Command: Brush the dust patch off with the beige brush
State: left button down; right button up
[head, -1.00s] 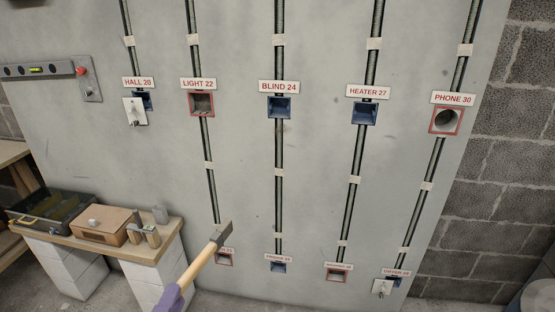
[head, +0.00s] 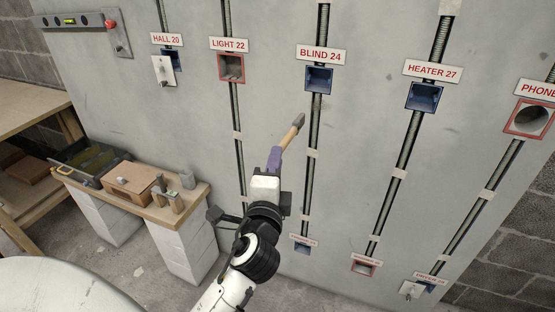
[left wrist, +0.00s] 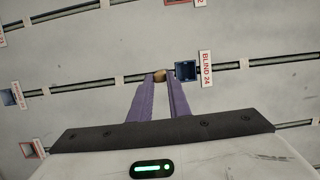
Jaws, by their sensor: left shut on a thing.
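My left gripper (head: 277,154), with purple fingers, is shut on the handle of the brush (head: 291,136). The brush has a tan handle and a grey-brown head pointing up and right. In the head view the head is just below and left of the blue box under BLIND 24 (head: 319,79), beside its conduit; I cannot tell if it touches the wall. In the left wrist view the brush (left wrist: 160,75) shows as a small brown end between the fingertips, close to the blue box (left wrist: 186,71). A faint dark smudge, perhaps the dust patch (head: 316,102), lies below that box. My right gripper is not in view.
The grey wall panel carries several vertical conduits with red and blue boxes, including LIGHT 22 (head: 231,67) and HEATER 27 (head: 423,97). A low bench (head: 153,212) on white blocks stands at lower left, with a brown box (head: 132,178) and a dark tray.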

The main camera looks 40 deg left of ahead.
aim_at(287, 145)
pick_arm(q)
jog(key=shift+w+d+x, duration=0.1)
jog(key=shift+d+x, duration=0.1)
jog(key=shift+x, duration=0.85)
jog(key=shift+w+d+x, duration=0.1)
jog(key=shift+d+x, duration=0.1)
jog(key=shift+x, duration=0.9)
jog(key=shift+w+d+x, duration=0.1)
jog(key=shift+d+x, duration=0.1)
jog(key=shift+x, duration=0.85)
jog(key=shift+w+a+b, duration=0.15)
jog(key=shift+w+b, duration=0.15)
jog(key=shift+w, duration=0.25)
